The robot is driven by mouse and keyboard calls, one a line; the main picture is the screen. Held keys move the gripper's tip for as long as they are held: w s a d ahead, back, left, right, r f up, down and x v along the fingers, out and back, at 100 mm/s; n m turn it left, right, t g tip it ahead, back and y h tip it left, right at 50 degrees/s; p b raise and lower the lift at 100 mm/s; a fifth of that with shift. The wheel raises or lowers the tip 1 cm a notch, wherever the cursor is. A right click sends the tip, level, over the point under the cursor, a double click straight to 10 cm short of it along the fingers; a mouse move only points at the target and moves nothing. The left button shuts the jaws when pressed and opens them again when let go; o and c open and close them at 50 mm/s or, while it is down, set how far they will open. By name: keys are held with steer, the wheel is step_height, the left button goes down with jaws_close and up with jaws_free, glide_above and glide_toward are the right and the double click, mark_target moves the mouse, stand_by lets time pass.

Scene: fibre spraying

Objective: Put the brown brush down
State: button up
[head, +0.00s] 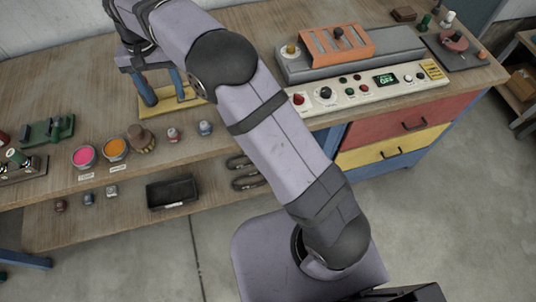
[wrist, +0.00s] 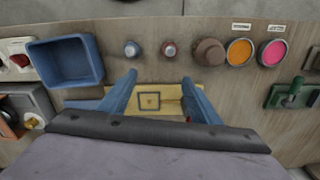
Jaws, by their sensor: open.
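The brown brush (head: 140,138) stands on the bench beside the orange paint pot (head: 115,149). In the wrist view a brown round top (wrist: 209,52) shows next to the orange pot (wrist: 240,51). My gripper (head: 165,98) is open, its two blue fingers pointing down over a yellow plate (head: 188,103). In the wrist view nothing shows between the fingers of my gripper (wrist: 158,82) except the plate (wrist: 152,100) with its square mark. The brush stands apart from the fingers.
A pink pot (head: 84,157) sits left of the orange one. A red-topped (head: 173,135) and a blue-topped (head: 205,128) small piece stand right of the brush. A blue tray (wrist: 65,62) and a green fixture (head: 47,131) are also on the bench. The control panel (head: 370,88) is at the right.

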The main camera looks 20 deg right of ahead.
steer(key=s+d, duration=0.4)
steer(key=d, duration=0.4)
steer(key=s+d, duration=0.4)
steer(key=d, duration=0.4)
steer(key=s+d+f+n, duration=0.1)
steer(key=s+d+f, duration=0.2)
steer(key=s+d, duration=0.2)
steer(key=s+d+f, duration=0.3)
steer(key=s+d, duration=0.1)
steer(key=s, duration=0.8)
steer(key=shift+d+n, duration=0.35)
steer(key=shift+n, duration=0.05)
steer(key=shift+c, duration=0.4)
